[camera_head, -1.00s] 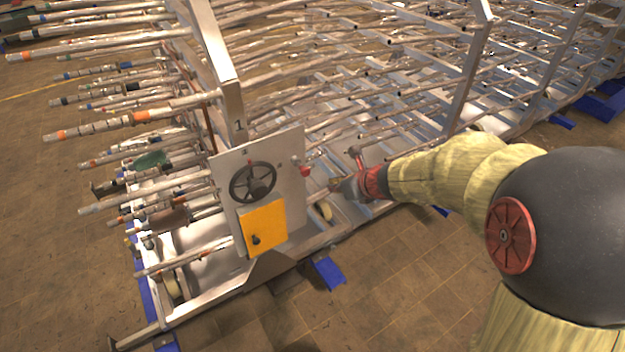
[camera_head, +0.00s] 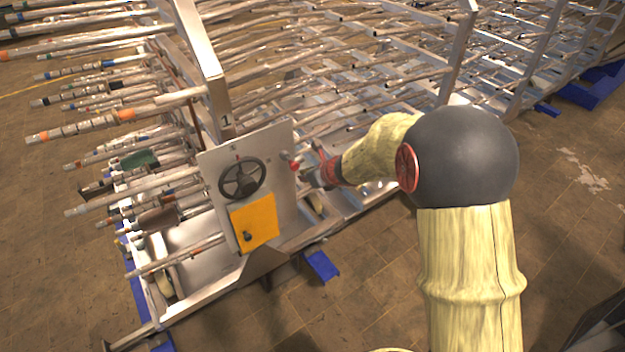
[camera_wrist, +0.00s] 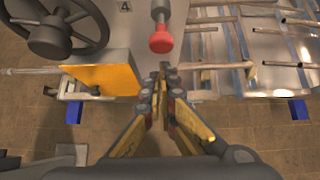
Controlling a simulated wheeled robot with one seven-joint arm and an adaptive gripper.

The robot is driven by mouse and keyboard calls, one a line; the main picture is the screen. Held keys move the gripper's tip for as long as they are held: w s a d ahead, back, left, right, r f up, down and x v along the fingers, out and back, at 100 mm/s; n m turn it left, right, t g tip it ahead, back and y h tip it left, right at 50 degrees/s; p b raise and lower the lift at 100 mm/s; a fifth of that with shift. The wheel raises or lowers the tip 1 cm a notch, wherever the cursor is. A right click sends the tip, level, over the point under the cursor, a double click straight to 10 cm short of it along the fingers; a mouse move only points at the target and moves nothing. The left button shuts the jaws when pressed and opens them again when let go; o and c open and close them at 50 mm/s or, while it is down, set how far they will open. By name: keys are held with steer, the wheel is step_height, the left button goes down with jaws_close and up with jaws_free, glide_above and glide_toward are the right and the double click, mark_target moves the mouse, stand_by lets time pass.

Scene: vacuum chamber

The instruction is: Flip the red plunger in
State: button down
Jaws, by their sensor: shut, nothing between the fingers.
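The red plunger (camera_head: 294,167) sticks out from the right part of a grey panel (camera_head: 208,180), at its upper right edge. In the wrist view the plunger's red knob (camera_wrist: 161,40) hangs at the top centre, on a grey shaft. My gripper (camera_head: 306,178) is beside the knob, just to its right and slightly lower in the head view. In the wrist view my fingertips (camera_wrist: 163,72) are together, shut and empty, below the knob with a small gap in the picture. I cannot tell the depth between them.
A black handwheel (camera_head: 243,178) and an orange box (camera_head: 254,222) with a dark knob are on the same panel, left of the plunger. Metal rack rods (camera_head: 380,80) fill the space behind. The tiled floor (camera_head: 345,300) in front is mostly clear.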

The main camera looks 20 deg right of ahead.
mark_target(296, 169)
steer(key=shift+w+a, duration=0.3)
steer(key=shift+w, duration=0.5)
steer(key=shift+w+a+p, duration=0.2)
steer(key=shift+w, duration=0.5)
steer(key=shift+w+a+p, duration=0.15)
steer(key=shift+w+a, duration=0.05)
steer(key=shift+w, duration=0.45)
steer(key=shift+s, duration=0.1)
steer(key=shift+d, duration=0.1)
